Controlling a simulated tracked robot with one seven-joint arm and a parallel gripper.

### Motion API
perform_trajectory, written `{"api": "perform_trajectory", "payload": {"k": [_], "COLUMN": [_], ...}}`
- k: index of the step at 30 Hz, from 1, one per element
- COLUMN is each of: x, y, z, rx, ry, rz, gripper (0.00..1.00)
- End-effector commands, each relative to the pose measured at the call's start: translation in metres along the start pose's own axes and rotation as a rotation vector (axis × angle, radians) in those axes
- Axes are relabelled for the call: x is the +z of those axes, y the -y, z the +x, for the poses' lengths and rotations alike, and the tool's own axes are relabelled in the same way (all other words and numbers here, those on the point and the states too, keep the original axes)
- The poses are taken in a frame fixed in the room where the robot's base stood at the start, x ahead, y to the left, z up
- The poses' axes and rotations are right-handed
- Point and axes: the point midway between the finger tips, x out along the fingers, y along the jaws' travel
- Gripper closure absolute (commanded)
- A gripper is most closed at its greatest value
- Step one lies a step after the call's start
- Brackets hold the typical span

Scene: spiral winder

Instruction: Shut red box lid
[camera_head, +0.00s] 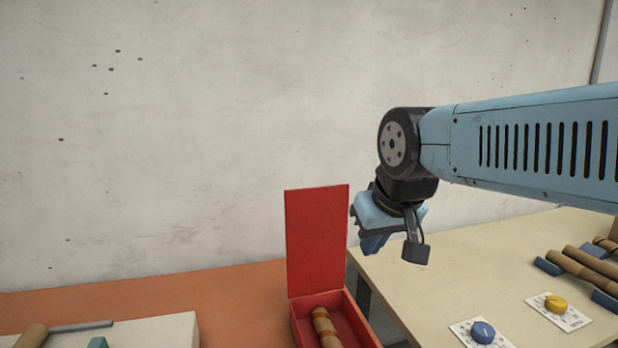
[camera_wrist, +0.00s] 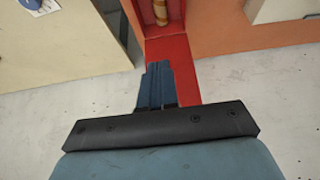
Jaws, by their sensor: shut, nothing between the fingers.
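The red box (camera_head: 362,326) stands at the bottom middle of the head view, with a brown banded cylinder (camera_head: 325,328) inside. Its red lid (camera_head: 316,240) is open and stands upright at the back of the box. My gripper (camera_head: 372,246) is shut and empty, just right of the lid's upper part in the head view. In the wrist view the gripper fingers (camera_wrist: 158,70) are together and cover part of the lid (camera_wrist: 186,84). The box (camera_wrist: 180,12) shows beyond them, partly cut off. I cannot tell whether the fingers touch the lid.
The box is on an orange surface (camera_head: 240,300). A cream table (camera_head: 470,270) on the right holds a blue knob (camera_head: 483,332), a yellow knob (camera_head: 556,303) and several brown rods (camera_head: 590,268). A pale board (camera_head: 150,332) lies at left. A concrete wall (camera_head: 180,130) stands behind.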

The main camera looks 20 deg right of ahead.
Motion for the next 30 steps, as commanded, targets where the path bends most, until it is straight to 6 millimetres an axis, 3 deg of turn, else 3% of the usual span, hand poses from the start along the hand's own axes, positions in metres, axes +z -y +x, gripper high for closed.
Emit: {"api": "perform_trajectory", "payload": {"k": [5, 8, 19, 30], "x": [-0.009, -0.028, -0.143, -0.256], "y": [0.000, -0.003, -0.007, -0.013], "z": [-0.003, -0.009, -0.025, -0.009], "rx": [-0.001, 0.000, 0.040, 0.155], "ry": [0.012, 0.041, 0.220, 0.391], "rz": [0.024, 0.080, 0.440, 0.807], "gripper": [1.00, 1.00, 1.00, 1.00]}}
